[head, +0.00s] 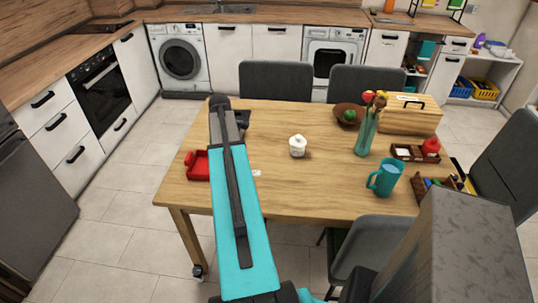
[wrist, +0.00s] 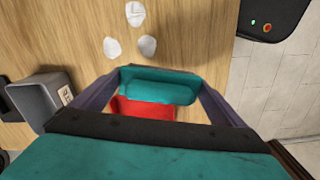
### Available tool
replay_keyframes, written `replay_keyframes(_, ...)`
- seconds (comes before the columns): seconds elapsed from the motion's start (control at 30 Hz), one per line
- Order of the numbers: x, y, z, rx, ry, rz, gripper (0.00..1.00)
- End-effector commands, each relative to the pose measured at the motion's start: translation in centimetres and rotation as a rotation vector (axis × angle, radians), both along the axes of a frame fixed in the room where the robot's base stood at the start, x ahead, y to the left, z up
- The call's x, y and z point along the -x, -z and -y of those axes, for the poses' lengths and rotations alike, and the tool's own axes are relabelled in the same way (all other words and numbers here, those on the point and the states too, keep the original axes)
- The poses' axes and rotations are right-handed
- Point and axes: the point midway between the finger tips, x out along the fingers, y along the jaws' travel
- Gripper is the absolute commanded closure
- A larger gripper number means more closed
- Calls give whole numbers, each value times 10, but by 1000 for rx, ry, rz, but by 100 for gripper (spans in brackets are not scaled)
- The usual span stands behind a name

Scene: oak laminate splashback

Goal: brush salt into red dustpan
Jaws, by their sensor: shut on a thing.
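Three small white salt heaps (wrist: 134,13) lie on the bare wood at the top of the wrist view. A white patch of salt (head: 256,172) shows beside my arm in the head view. The red dustpan (head: 197,166) sits near the table's left edge, and part of it (wrist: 145,109) shows below my fingers in the wrist view. My gripper (wrist: 158,75) is shut on a teal piece, which I take as the brush (wrist: 160,88). Its bristles are hidden. In the head view my gripper (head: 220,104) is over the table's far left part, and the brush is hidden.
A white lidded jar (head: 298,146) stands on the table (head: 300,188) right of my arm. A teal mug (head: 384,179), a flower vase (head: 367,134), a bowl (head: 347,114), a wooden box (head: 410,114) and small trays fill the right side. Grey chairs (head: 275,80) surround it.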

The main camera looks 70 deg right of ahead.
Motion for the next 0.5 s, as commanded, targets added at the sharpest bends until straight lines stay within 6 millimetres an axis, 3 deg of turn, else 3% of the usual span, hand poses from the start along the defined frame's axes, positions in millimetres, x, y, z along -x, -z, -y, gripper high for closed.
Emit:
replay_keyframes(0.3, 87, 5, 59, -1, 72, 0, 24)
replay_keyframes(0.5, 127, 8, 79, -1, 100, 0, 24)
